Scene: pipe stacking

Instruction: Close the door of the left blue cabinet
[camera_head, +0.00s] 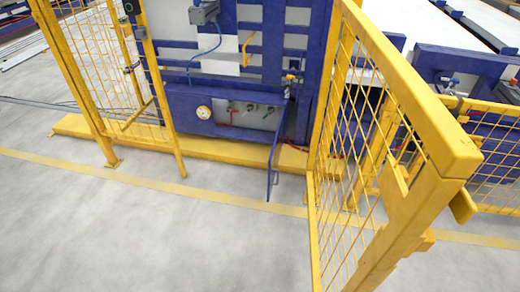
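A low blue cabinet (180,97) stands behind the yellow fence opening, left of the picture's middle. Its front is open and shows a grey interior with a round gauge (204,113) and several small valves (250,107). Its blue door (275,158) stands open at the cabinet's right side. The door sticks out toward me and is seen nearly edge-on. Neither of my grippers is in view.
A yellow mesh gate (365,140) stands open on the right, close to the door. Another yellow mesh panel (95,65) stands at left. A low yellow beam (215,152) runs in front of the cabinet. The grey floor (150,235) in front is clear.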

